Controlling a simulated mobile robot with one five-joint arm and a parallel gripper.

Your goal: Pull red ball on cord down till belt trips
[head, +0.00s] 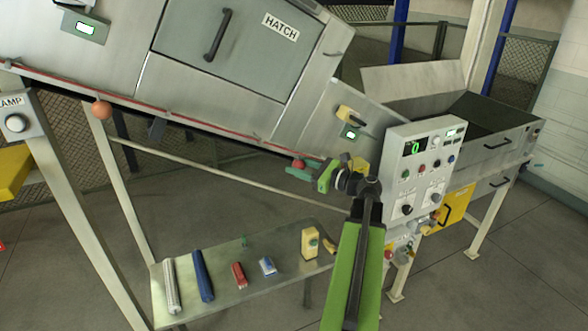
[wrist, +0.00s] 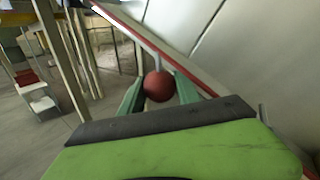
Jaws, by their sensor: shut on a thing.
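The red ball (wrist: 158,86) hangs on a short cord just under the red line along the lower edge of the slanted machine. My gripper (head: 300,170) is shut on the ball; in the wrist view the two green fingers (wrist: 155,90) stand on either side of it. The ball (head: 298,164) also shows in the head view, partly covered by the fingers. An orange ball (head: 102,109) hangs at the left part of the same edge, away from my gripper. The belt itself is hidden inside the grey housing.
A control panel (head: 421,165) with a green display and knobs stands right of my arm. A low bench (head: 222,292) below holds rolls, a red item and a yellow block. A lamp post (head: 60,165) stands at left. Open air lies under the machine.

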